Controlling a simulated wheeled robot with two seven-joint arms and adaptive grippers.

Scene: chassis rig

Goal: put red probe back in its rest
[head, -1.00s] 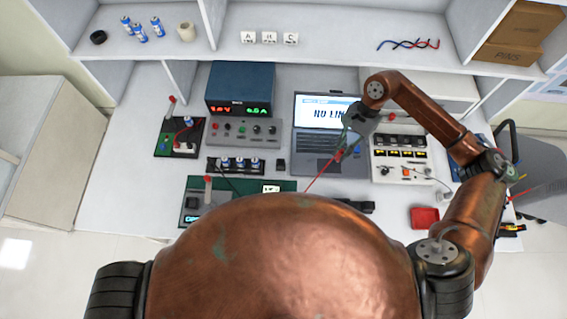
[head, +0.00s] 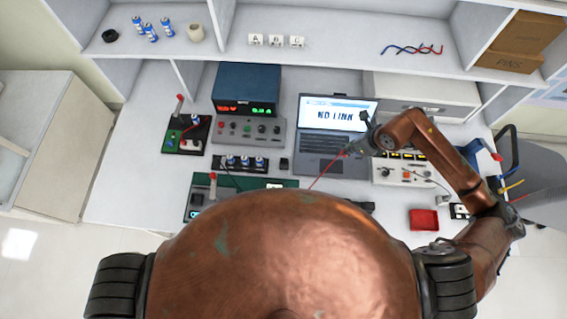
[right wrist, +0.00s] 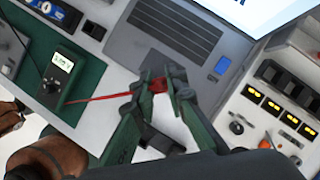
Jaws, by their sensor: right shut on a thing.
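My right gripper (head: 350,151) is shut on the red probe (head: 343,154) above the front right of the laptop. In the right wrist view the fingertips (right wrist: 160,86) pinch the red probe (right wrist: 158,86), and little of it shows between them. Its thin red lead (head: 322,176) runs down and left, toward the green mat (right wrist: 87,88) with the meter (right wrist: 61,72). The mat also shows in the head view (head: 258,182), partly hidden by my body. I cannot make out the probe's rest. My left gripper is out of view.
The laptop (head: 325,142) reads NO LINK. A power supply (head: 246,90) stands left of it. A white panel with switches (head: 402,172) is at its right, near my arm. A red tray (head: 423,219) lies at the front right.

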